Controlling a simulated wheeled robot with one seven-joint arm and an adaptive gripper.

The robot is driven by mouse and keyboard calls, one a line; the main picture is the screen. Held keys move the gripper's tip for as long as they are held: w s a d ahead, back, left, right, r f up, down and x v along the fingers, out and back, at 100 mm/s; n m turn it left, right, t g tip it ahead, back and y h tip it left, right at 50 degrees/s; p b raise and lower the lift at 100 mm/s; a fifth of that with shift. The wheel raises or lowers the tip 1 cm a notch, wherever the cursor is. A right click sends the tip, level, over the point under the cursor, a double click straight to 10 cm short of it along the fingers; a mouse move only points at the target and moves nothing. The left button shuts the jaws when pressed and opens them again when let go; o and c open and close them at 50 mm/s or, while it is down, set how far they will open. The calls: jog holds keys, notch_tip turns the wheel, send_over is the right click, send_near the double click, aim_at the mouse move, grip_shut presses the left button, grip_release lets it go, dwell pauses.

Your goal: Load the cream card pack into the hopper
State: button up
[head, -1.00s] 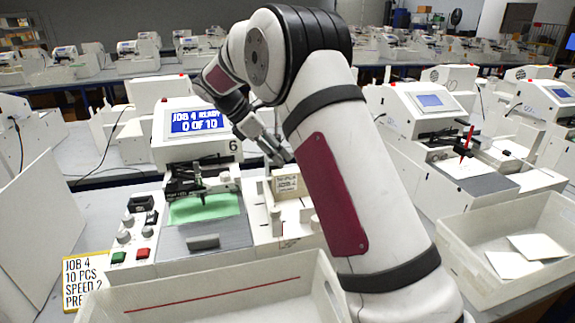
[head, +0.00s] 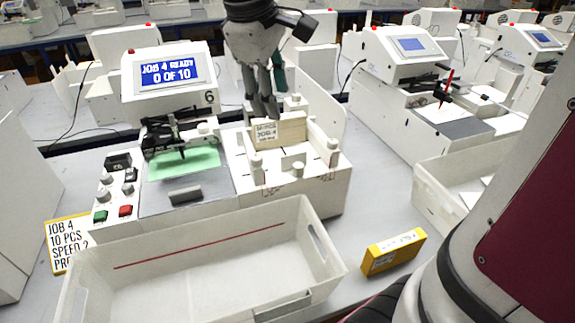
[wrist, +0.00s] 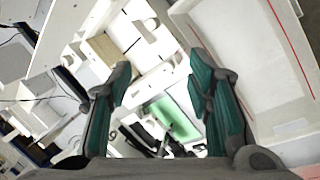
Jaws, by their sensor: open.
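The cream card pack (head: 280,131) sits upright in the hopper (head: 292,180) on the right side of the plotter, with a white JOB 4 label on its front left. In the wrist view a tan block (wrist: 104,49) between the white walls appears to be the same pack. My gripper (head: 263,108) hangs fingers-down close above and behind the pack's left end. In the wrist view my gripper (wrist: 158,82) has its fingers spread wide, with nothing between the tips. Whether a finger touches the pack cannot be told.
The plotter screen (head: 165,74) reads JOB 4 READY, 0 OF 10. A green sheet (head: 183,163) lies under the pen carriage. An empty white tray (head: 205,262) with a red line stands in front. A yellow box (head: 393,252) lies to its right. A job card (head: 66,242) stands at left.

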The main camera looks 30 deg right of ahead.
jog(key=s+a+f+m+t+y, duration=0.1)
jog(key=s+a+f+m, duration=0.1)
jog(key=s, duration=0.6)
jog(key=s+a+f+m+t+y, duration=0.2)
jog(key=s+m, duration=0.3)
jog(key=s, duration=0.3)
jog(key=shift+a+f, duration=0.2)
jog(key=shift+f, duration=0.4)
jog(key=shift+s+d, duration=0.1)
